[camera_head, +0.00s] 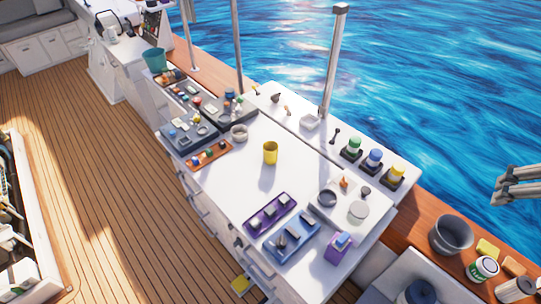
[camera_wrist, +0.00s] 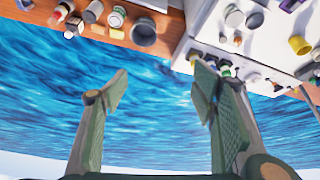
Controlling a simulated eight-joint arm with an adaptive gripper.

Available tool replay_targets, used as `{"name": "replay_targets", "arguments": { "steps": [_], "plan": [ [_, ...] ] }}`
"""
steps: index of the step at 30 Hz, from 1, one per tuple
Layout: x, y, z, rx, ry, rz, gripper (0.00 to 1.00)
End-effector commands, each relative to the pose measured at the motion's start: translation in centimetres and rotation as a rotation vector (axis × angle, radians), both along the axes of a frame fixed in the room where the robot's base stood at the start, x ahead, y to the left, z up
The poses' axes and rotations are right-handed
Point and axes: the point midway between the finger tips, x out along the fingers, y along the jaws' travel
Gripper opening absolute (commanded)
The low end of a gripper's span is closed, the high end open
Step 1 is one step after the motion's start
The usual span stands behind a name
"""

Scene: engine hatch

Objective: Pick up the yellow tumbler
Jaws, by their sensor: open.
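The yellow tumbler (camera_head: 270,153) stands upright near the middle of the white counter (camera_head: 235,180) in the head view. It also shows in the wrist view (camera_wrist: 299,45), near the right edge. My gripper (camera_wrist: 160,85) is open and empty, with its two fingers wide apart over the water in the wrist view. In the head view part of my gripper (camera_head: 517,187) shows at the right edge, out over the water. It is well apart from the tumbler.
A purple tray (camera_head: 270,214) and blue tray (camera_head: 292,242) lie in front. Green, blue and yellow-topped items (camera_head: 374,160) line the far right side. A metal post (camera_head: 329,65) rises behind. The counter right around the tumbler is bare.

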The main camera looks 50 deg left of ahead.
Motion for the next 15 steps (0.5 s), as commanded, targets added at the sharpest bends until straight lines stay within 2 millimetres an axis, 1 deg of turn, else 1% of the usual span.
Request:
{"name": "replay_targets", "arguments": {
  "steps": [1,3,8,15],
  "plan": [
    [0.8,1.1,0.5,-0.005,0.008,0.023,0.58],
    [1.7,2.5,1.0,-0.012,0.019,0.053,0.58],
    [3.8,5.9,2.1,-0.028,0.045,0.118,0.58],
    [6.5,11.3,3.4,-0.055,0.083,0.218,0.58]
  ]
}}
